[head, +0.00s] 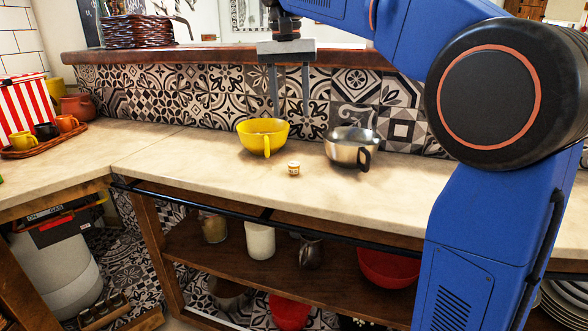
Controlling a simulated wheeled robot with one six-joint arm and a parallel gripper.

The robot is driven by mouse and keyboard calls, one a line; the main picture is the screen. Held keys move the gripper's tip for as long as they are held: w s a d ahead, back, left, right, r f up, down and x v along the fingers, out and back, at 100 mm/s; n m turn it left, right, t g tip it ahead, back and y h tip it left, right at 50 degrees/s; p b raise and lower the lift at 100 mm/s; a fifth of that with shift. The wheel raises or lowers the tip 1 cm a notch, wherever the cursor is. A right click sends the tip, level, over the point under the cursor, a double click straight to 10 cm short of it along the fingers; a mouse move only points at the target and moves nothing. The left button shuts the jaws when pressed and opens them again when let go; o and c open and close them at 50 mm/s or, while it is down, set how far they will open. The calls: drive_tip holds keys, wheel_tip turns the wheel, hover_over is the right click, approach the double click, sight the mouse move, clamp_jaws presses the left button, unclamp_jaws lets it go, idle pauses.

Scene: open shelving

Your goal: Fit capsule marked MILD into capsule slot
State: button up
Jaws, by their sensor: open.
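My gripper (289,112) points down above the back of the counter, its two grey fingers apart and nothing between them. A small white capsule-like piece (294,169) with an orange-brown mark stands on the counter, in front of and below the gripper. Its marking is too small to read, so I cannot tell whether it says MILD. I cannot make out a capsule slot in this view. My arm hides part of the counter on the right.
A yellow bowl (262,136) and a steel pot (351,147) with a black handle stand behind the small piece. A tray (38,148) with several cups and a striped box (22,106) are at left. The front counter (200,170) is mostly clear. A shelf (240,259) below holds jars and bowls.

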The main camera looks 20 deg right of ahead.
drive_tip(key=r+m, duration=0.1)
drive_tip(key=m, duration=0.9)
approach(294, 164)
drive_tip(key=shift+h, duration=0.3)
drive_tip(key=f, duration=0.8)
drive_tip(key=shift+w+d+f, duration=0.15)
drive_tip(key=shift+w+d, duration=0.05)
drive_tip(key=shift+d, duration=0.05)
drive_tip(key=shift+c, duration=0.6)
drive_tip(key=c, duration=1)
